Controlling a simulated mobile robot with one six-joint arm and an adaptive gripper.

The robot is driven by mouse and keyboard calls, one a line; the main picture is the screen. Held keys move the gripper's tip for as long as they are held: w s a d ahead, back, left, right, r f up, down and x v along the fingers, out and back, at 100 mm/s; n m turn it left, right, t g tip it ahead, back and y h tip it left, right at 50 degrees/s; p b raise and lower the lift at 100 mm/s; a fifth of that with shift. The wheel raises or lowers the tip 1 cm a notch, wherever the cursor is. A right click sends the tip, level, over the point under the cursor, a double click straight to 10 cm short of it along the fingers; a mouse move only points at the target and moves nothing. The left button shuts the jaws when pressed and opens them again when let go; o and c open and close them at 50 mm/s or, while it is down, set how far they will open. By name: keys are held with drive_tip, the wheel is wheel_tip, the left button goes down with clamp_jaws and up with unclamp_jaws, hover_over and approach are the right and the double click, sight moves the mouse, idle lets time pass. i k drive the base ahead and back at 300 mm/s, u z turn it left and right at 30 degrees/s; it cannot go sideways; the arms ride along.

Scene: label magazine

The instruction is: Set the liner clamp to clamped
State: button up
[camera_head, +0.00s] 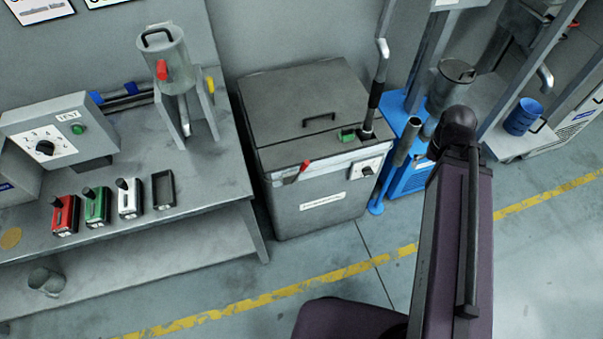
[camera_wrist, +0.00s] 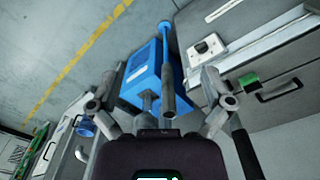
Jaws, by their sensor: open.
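No label that I can read names the liner clamp. A blue lever with a dark grey grip (camera_head: 406,141) stands at the front of a blue unit (camera_head: 408,178), right of the grey cabinet. In the wrist view this lever (camera_wrist: 172,50) lies in line with the space between my fingers, its grip toward me. My gripper (camera_wrist: 162,86) is open, with one finger on each side of the picture and nothing held. I cannot tell how far the grip is from the fingers. In the head view my arm hides most of the gripper.
A bench (camera_head: 190,165) stands left; a blue mug (camera_head: 522,117) right. The floor in front is clear.

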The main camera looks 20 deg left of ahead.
sight(307, 163)
drive_tip(key=z, duration=0.3)
drive_tip(key=k, duration=1.85)
drive_tip(key=u, duration=0.35)
drive_tip(key=i, duration=1)
